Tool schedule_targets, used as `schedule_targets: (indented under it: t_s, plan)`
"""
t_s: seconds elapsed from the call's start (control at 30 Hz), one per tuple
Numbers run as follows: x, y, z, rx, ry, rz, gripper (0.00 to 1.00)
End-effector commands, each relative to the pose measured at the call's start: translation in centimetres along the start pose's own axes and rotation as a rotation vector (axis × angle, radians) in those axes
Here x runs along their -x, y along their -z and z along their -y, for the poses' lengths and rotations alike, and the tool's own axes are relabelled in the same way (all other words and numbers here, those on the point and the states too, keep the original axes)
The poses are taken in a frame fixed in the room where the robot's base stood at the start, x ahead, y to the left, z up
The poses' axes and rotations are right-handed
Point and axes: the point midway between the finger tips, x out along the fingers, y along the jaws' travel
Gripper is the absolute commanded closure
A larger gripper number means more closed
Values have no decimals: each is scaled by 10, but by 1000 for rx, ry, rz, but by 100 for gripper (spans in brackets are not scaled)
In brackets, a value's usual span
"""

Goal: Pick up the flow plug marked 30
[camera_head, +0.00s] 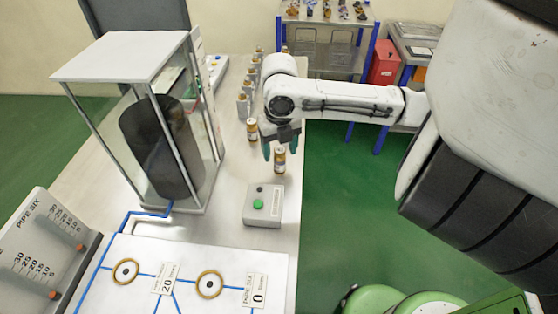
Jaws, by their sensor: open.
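My gripper (280,148) is open above the white table, with its teal fingertips pointing down. A small brass-coloured plug (280,161) stands upright just below and between the fingertips in the picture. I cannot tell the exact gap in depth. A second similar plug (252,130) stands to the left of the gripper. Several more plugs and grey blocks run in a row behind it, partly hidden by the arm. The marks on the plugs are too small to read, so I cannot tell which one is marked 30.
A glass case (140,110) with a dark cylinder stands to the left. A grey box with a green button (264,206) lies in front of the plug. A white board (190,270) with brass rings is at the front. Green floor (345,210) is open right of the table.

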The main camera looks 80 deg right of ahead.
Motion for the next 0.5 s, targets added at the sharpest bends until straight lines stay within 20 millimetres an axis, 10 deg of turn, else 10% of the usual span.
schedule_targets:
  t_s: [0.5]
  plan:
    - [-48,4,-2,0,0,1,34]
